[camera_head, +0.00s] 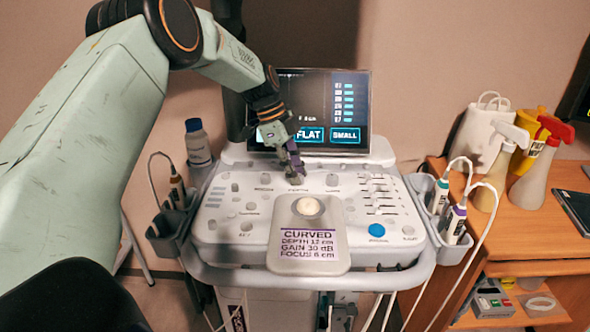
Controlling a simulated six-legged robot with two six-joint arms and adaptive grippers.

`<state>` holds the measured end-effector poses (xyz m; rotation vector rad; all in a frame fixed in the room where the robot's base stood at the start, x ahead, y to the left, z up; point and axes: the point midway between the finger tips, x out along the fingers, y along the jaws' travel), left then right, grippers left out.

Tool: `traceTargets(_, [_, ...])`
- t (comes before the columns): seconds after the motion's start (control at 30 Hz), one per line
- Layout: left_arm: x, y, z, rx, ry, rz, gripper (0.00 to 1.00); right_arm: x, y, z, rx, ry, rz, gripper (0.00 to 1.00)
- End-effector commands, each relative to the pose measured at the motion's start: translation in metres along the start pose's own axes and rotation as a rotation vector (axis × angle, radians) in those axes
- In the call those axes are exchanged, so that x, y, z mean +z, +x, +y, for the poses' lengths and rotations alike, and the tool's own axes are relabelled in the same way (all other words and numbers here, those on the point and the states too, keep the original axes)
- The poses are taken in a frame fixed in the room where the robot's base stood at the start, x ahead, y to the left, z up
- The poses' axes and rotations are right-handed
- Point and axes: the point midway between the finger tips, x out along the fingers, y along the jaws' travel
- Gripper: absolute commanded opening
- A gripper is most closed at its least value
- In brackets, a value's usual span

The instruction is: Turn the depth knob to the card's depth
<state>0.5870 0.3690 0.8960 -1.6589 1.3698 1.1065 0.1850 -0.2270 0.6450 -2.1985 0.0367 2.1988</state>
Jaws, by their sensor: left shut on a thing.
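My left gripper (294,170) reaches down from the upper left to the upper middle of the scanner's control panel (228,222). It is shut on the depth knob (295,180), which is mostly hidden by the fingers. A small label below it seems to read DEPTH. The card (308,250) at the panel's front reads CURVED, DEPTH 12 cm, GAIN 30 dB, FOCUS 6 cm. The screen (350,112) behind shows FLAT and SMALL boxes and small text that looks like F 8 cm. Part of the screen is hidden by my arm. My right gripper is not in view.
Other knobs, such as one at right (332,180), sit close by. A trackball (308,207) and a blue button (377,230) are nearer. Probes hang in a left holder (168,228) and a right holder (452,250). A bottle (197,142) stands behind left. A wooden desk (535,228) stands right.

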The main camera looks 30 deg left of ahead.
Motion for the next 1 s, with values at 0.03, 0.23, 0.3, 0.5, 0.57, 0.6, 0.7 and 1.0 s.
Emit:
traceTargets(0.03, [-0.0023, -0.0025, -0.0027, 0.001, 0.021, 0.001, 0.0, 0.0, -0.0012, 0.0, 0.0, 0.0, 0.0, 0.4])
traceTargets(0.23, [-0.0025, -0.0026, -0.003, 0.025, 0.082, 0.001, 0.0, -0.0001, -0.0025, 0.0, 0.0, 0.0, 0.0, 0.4])
traceTargets(0.3, [-0.0024, -0.0026, -0.003, 0.031, 0.094, 0.001, 0.0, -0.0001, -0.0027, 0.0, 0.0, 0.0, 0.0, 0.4])
traceTargets(0.5, [-0.002, -0.0023, -0.0028, 0.037, 0.107, 0.0, 0.0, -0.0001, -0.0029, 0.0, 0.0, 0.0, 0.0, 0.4])
traceTargets(0.57, [-0.0019, -0.0023, -0.0028, 0.037, 0.108, 0.0, 0.0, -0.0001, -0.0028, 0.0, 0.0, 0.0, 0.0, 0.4])
traceTargets(0.6, [-0.0018, -0.0023, -0.0028, 0.037, 0.108, 0.0, 0.0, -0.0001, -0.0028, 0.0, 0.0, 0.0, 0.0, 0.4])
traceTargets(0.7, [-0.0017, -0.0024, -0.0027, 0.037, 0.108, 0.0, 0.0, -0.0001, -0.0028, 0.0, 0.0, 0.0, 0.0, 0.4])
traceTargets(1.0, [-0.0011, -0.0016, -0.002, 0.039, 0.106, 0.0, 0.4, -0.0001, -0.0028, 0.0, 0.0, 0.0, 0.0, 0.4])
